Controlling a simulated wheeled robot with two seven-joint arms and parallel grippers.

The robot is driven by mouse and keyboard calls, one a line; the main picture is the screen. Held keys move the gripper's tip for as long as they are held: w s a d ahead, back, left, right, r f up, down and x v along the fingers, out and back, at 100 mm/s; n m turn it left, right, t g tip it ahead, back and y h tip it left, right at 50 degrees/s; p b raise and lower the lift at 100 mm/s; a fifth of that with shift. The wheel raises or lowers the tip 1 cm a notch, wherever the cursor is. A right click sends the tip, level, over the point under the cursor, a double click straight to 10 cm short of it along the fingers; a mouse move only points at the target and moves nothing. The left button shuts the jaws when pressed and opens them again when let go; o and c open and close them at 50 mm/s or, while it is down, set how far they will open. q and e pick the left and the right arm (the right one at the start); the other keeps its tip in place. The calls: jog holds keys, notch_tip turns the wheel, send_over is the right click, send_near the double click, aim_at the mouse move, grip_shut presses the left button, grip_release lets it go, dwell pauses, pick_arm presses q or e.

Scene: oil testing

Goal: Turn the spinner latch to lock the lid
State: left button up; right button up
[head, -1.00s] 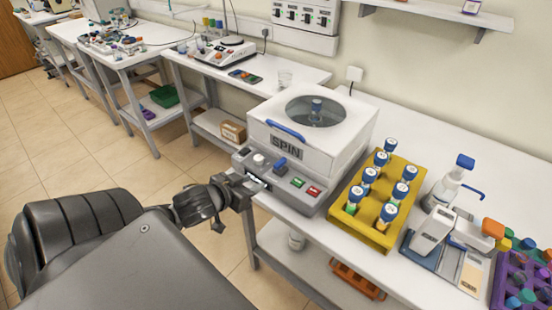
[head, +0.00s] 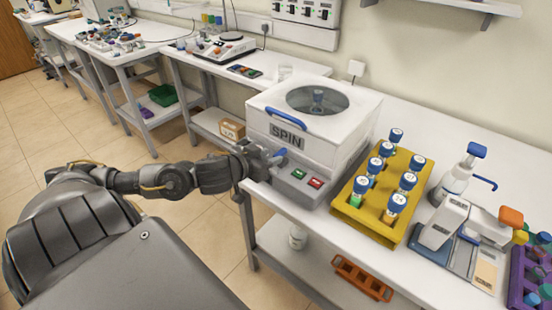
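The white spinner (head: 345,135) marked SPIN stands on the bench with its lid (head: 352,101) down. A blue tube shows through the lid's round window. A blue handle (head: 287,118) is on the lid's front edge. The small blue latch (head: 279,155) sticks up from the grey front panel. My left gripper (head: 268,161) is at the panel, close beside the latch on its left. Its fingers are small and partly hidden against the panel, so I cannot tell whether they touch or grip the latch. My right gripper is not in view.
A yellow rack (head: 399,229) of blue-capped tubes stands right of the spinner, beside a dispenser bottle (head: 457,177) and a purple rack (head: 526,270). Green and red buttons (head: 307,179) sit right of the latch. The bench behind the racks is clear.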

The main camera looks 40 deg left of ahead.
aim_at(280, 153)
pick_arm(q)
jog(key=shift+x, duration=1.85)
jog(key=shift+r, duration=0.1)
jog(key=shift+c, duration=0.2)
grip_shut()
